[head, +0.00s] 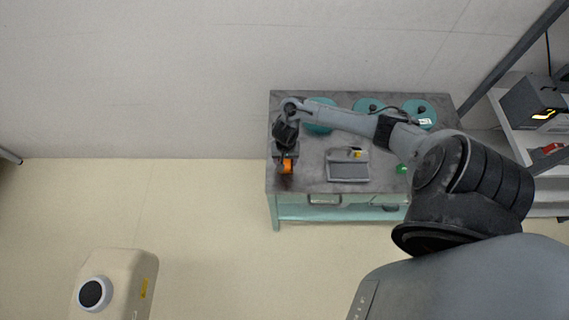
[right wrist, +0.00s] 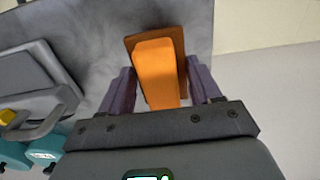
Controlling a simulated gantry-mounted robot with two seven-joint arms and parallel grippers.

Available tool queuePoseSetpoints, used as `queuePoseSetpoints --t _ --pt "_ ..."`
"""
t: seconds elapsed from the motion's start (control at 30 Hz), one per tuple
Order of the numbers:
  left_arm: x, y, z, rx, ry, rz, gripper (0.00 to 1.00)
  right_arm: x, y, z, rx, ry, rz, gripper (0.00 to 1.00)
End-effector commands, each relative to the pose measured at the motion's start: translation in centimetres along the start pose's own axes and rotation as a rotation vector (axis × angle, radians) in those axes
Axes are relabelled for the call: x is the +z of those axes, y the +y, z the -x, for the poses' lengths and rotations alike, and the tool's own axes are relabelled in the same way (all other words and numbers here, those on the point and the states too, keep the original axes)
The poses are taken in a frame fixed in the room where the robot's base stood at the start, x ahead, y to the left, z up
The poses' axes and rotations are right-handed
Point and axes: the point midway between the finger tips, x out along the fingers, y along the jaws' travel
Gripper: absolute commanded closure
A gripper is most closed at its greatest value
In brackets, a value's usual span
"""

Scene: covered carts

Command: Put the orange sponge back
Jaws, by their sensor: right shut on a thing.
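The orange sponge (head: 286,167) is at the left end of the grey cart top (head: 310,180). My right gripper (head: 286,161) is shut on it, reaching over the cart from the right. In the right wrist view the sponge (right wrist: 157,72) sits between the two dark fingers, with a darker brown-orange area around its far end. I cannot tell whether the sponge touches the cart top. A grey cover with a handle (head: 347,172) lies right of the gripper, a small yellow piece at its back edge. My left gripper is not in view.
Several teal round pieces (head: 420,113) stand along the cart's back, partly behind my right arm. A small green thing (head: 402,169) is right of the cover. A shelf (head: 505,115) stands at the right. A beige machine (head: 120,280) is at the lower left. Floor left of the cart is clear.

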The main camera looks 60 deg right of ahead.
Motion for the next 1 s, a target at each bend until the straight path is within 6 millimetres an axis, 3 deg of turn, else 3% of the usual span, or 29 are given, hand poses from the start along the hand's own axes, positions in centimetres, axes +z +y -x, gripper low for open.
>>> queuePoseSetpoints --t 0.23,0.53,0.93,0.97,1.0 --pt "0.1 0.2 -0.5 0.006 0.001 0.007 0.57 -0.4 -0.4 -0.9 0.001 -0.002 0.001 0.66" --pt "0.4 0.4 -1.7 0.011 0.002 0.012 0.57 -0.4 -0.4 -4.3 0.001 0.000 -0.001 0.66" --pt "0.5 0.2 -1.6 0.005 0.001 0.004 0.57 -0.4 -0.4 -4.5 0.001 -0.001 0.002 0.66" --pt "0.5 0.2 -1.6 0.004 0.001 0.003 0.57 -0.4 -0.4 -4.6 0.000 -0.001 0.002 0.36" --pt "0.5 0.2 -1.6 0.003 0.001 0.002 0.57 -0.4 -0.4 -4.6 0.000 0.000 0.002 0.29"
